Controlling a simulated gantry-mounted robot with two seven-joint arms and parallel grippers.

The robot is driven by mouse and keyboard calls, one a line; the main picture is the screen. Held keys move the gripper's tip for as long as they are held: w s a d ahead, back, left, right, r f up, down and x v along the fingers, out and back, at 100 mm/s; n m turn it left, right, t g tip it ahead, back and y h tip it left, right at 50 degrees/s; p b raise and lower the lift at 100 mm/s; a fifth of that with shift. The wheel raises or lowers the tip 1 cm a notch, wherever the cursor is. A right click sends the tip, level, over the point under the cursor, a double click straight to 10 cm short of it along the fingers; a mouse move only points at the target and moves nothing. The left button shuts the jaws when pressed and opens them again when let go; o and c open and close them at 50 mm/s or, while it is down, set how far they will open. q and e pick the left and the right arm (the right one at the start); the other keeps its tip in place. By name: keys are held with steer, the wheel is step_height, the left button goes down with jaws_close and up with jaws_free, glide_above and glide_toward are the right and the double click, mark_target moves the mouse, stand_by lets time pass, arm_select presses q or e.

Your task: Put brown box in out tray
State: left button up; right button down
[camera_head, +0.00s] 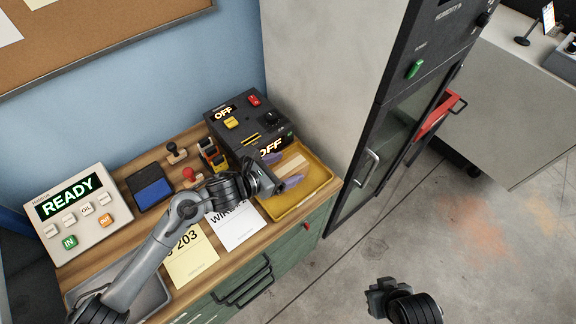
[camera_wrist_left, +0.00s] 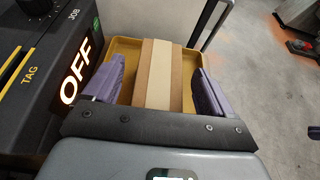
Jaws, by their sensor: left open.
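The brown box (camera_head: 293,167) is tan with a paler stripe along its top. It lies in the yellow tray (camera_head: 325,178) at the right end of the bench and also shows in the left wrist view (camera_wrist_left: 158,75). My left gripper (camera_head: 282,171) is over the tray, its purple fingers open on either side of the box. In the left wrist view a gap shows between each finger and the box. The box's near end is hidden by the gripper body. My right gripper (camera_head: 378,296) hangs over the floor at bottom right; its jaws are unclear.
A black machine reading OFF (camera_head: 240,125) stands directly left of the tray. A READY panel (camera_head: 75,210), blue pad (camera_head: 151,190), stamps and paper sheets (camera_head: 192,258) share the bench. A grey tray (camera_head: 150,297) is at front left. A dark glass-doored cabinet (camera_head: 385,130) stands right.

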mark_target(287, 168)
arm_select(q)
steer(key=v, duration=0.4)
steer(key=shift+a, duration=0.15)
steer(key=shift+v, duration=0.9)
steer(key=shift+r, duration=0.15)
